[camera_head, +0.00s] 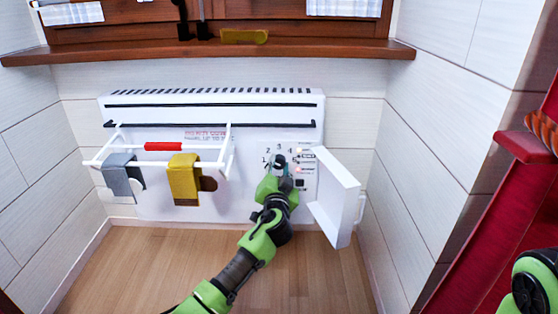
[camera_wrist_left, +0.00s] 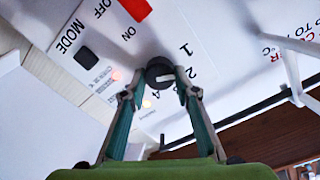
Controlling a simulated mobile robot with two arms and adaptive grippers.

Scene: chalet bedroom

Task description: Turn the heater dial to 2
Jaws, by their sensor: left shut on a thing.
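The heater (camera_head: 215,115) is a wide white panel heater low on the far wall. Its dark round dial (camera_wrist_left: 157,70) sits among printed numbers on the control panel, right of the heater's middle. My left gripper (camera_head: 279,170) is at the dial and covers most of it in the head view. In the left wrist view, the two fingers (camera_wrist_left: 158,82) are shut on the dial from either side. The numbers 1, 2 and 4 show around it; I cannot tell which one the dial points to.
A white cover (camera_head: 335,197) stands open right of the panel, close to my left gripper. A white rack (camera_head: 160,165) with a grey cloth (camera_head: 122,175) and a yellow cloth (camera_head: 184,180) hangs left. A red switch (camera_wrist_left: 135,9) and black button (camera_wrist_left: 87,56) are near the dial.

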